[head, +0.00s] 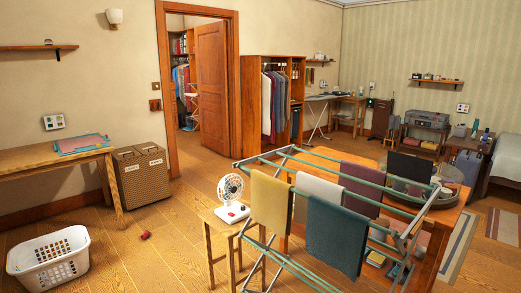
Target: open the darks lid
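A brown woven hamper (143,186) stands on the floor against the left wall, between the wooden table and the door frame. It has two sections side by side, each with a pale label on its front. The labels are too small to read, so I cannot tell which section is the darks. The left lid (125,153) and the right lid (150,148) both look shut, lying flat on top. Neither of my grippers is in view.
A white laundry basket (48,262) and a small red object (145,235) lie on the floor before the hamper. A wooden table (40,158) stands left of it. A drying rack (390,228) with cloths, and a white fan (231,197) on a stool, stand to the right.

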